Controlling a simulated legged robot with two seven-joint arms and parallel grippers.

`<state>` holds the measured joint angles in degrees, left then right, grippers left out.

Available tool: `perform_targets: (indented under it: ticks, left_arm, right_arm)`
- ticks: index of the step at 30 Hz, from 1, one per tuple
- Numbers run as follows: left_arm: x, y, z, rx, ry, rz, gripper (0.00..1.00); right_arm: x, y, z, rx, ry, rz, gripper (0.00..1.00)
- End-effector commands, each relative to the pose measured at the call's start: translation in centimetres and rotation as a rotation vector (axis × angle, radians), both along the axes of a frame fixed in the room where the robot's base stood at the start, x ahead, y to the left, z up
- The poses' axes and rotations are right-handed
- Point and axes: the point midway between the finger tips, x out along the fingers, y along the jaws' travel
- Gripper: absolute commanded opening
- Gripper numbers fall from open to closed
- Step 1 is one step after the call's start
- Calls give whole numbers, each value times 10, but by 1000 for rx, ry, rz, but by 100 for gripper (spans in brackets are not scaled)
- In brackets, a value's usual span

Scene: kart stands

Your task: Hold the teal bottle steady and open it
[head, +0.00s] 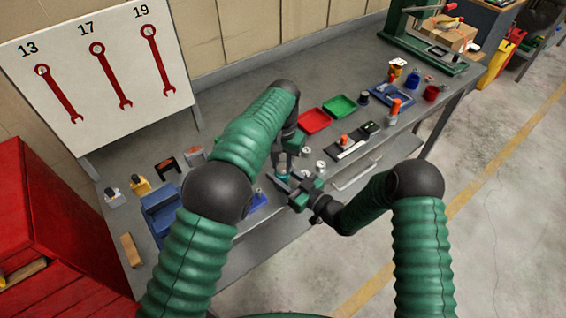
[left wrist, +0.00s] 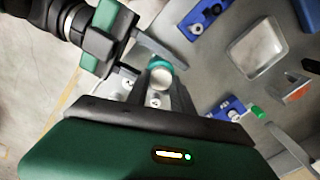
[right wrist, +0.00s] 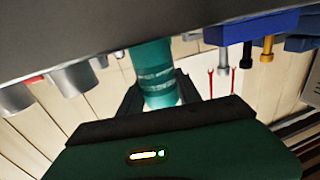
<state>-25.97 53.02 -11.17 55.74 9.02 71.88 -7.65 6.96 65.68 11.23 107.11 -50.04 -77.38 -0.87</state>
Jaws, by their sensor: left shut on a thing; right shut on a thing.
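The teal bottle (head: 283,177) is between my two grippers near the front edge of the bench. In the left wrist view the bottle (left wrist: 158,63) shows a pale round top, and the fingers of my left gripper (left wrist: 160,92) close around it from above. My right gripper (head: 287,187) reaches in from the side, and its fingers are shut on the bottle's body. In the right wrist view the bottle (right wrist: 153,75) fills the gap between the fingers, with pale bands on its side. I cannot tell whether its base touches the bench.
Red (head: 314,121) and green (head: 340,106) trays lie behind the grippers on the grey bench (head: 240,105). A blue holder (head: 160,212) stands left. Several small parts and tools stand around. A drawer handle (head: 357,176) sits at the front edge, with open floor beyond.

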Motion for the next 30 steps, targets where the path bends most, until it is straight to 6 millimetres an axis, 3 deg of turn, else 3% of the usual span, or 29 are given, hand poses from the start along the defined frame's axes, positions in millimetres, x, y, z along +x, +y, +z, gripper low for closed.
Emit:
perform_targets:
  ticks: [3, 30]
  left_arm:
    - [-1, -1, 0, -2, 2, 112, 0]
    - [-3, -3, 10, -3, 4, 106, 0]
  right_arm:
    - [0, 0, -2, -2, 3, -1, 0]
    - [0, -1, -2, -3, 4, -3, 0]
